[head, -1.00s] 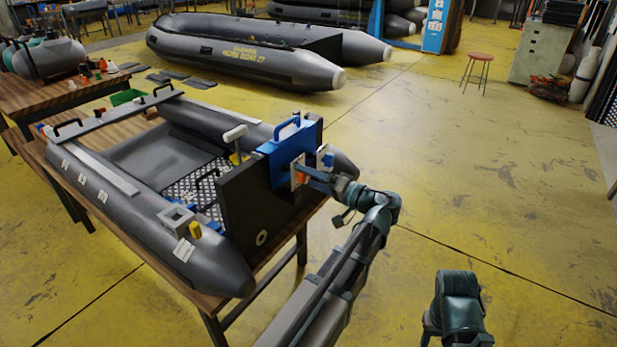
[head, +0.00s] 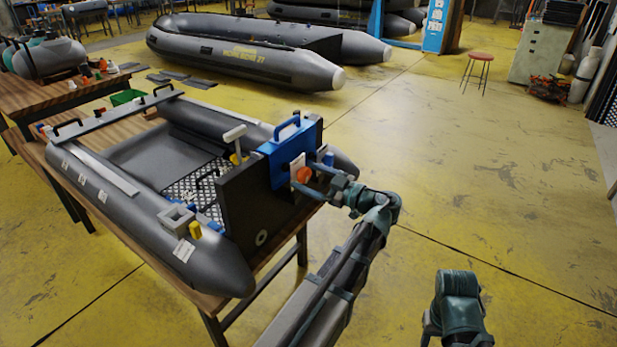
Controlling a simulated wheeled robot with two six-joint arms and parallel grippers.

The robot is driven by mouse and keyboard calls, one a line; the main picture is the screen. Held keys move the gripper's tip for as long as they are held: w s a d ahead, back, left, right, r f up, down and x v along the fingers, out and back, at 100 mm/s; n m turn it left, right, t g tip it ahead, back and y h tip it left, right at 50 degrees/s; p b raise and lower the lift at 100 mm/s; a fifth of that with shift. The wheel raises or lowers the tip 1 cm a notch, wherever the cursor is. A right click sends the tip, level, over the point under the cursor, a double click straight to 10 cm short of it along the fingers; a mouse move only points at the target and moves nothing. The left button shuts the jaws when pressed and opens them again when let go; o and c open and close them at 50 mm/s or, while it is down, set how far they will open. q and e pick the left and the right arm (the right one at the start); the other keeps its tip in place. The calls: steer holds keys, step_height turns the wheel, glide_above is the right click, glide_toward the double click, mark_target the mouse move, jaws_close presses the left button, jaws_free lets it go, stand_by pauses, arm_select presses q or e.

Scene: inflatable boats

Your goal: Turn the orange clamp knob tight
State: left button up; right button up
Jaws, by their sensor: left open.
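The orange clamp knob (head: 303,174) sits on the outer face of the blue clamp bracket (head: 274,165), beside a white plate (head: 297,167). The bracket straddles the top of the dark transom board of the small grey inflatable boat (head: 215,262). My left gripper (head: 317,181) is open just right of the knob, its fingers apart and pointing at it. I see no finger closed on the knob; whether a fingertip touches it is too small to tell. My right arm shows at the bottom right, but its gripper is out of sight.
The boat rests on a wooden table (head: 195,293). A white-topped handle (head: 235,135) and a blue cylinder (head: 328,158) stand near the bracket. The yellow floor right of the table is clear up to a red stool (head: 482,56).

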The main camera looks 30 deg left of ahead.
arm_select(q)
steer(key=n, duration=0.4)
steer(key=shift+n, duration=0.4)
steer(key=shift+c, duration=0.3)
jaws_close()
stand_by(1.0)
